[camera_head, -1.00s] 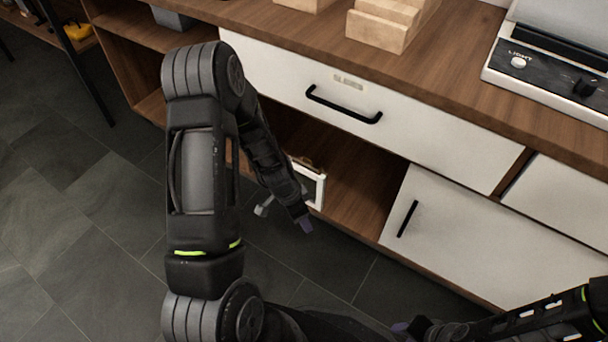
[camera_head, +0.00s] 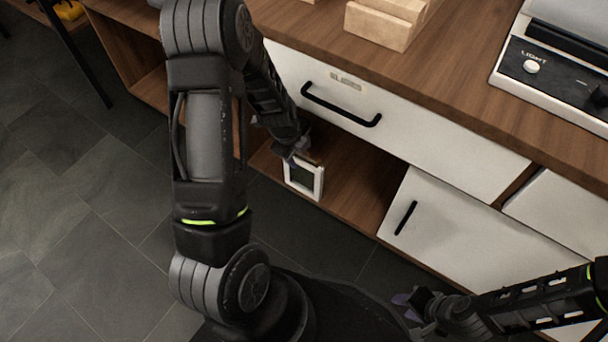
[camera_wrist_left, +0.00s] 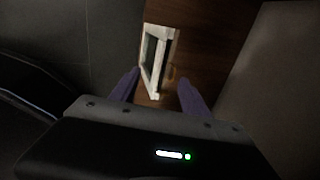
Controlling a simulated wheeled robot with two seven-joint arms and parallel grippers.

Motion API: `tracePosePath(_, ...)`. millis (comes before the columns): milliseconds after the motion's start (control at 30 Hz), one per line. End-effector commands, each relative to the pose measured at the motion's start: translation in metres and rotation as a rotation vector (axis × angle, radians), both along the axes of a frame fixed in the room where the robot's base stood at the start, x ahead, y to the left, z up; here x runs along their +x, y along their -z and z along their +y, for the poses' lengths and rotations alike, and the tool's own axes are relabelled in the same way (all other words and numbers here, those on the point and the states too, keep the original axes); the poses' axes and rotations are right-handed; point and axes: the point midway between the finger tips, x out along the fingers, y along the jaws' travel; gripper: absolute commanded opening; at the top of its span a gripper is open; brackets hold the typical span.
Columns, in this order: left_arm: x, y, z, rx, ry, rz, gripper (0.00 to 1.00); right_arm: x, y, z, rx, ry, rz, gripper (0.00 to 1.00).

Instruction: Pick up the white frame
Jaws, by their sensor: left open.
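The white frame (camera_head: 319,184) stands upright on the open wooden shelf under the drawer, near the shelf's front edge. It has a dark pane. In the left wrist view the frame (camera_wrist_left: 171,48) is just beyond the fingertips, seen at an angle. My left gripper (camera_head: 288,148) is at the frame's upper left in the head view. In the left wrist view the purple fingers of my left gripper (camera_wrist_left: 160,80) are apart, with nothing held between them. My right gripper (camera_head: 408,307) is low at the right, far from the frame; its fingertips look apart.
A white drawer with a black handle (camera_head: 341,106) is above the shelf opening. A white cabinet door (camera_head: 450,232) is to the right. Wooden blocks (camera_head: 378,28) and a panel device (camera_head: 548,70) stand on the countertop. Open tiled floor (camera_head: 80,230) is at left.

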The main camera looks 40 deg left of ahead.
Motion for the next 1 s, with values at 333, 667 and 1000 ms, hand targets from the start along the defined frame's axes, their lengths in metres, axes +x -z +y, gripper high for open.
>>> tracePosePath(333, 0.005, 0.018, 0.0, -0.001, -0.002, 0.0, 0.54, 0.002, 0.007, -0.002, -0.004, 0.006, -0.004, 0.36)
tracePosePath(667, 0.011, 0.041, 0.001, -0.002, -0.002, 0.001, 0.54, 0.005, 0.02, -0.004, -0.007, 0.011, -0.008, 0.36)
tracePosePath(1000, 0.021, 0.068, 0.003, -0.001, -0.002, 0.0, 0.54, 0.008, 0.03, -0.008, -0.012, 0.019, -0.014, 0.36)
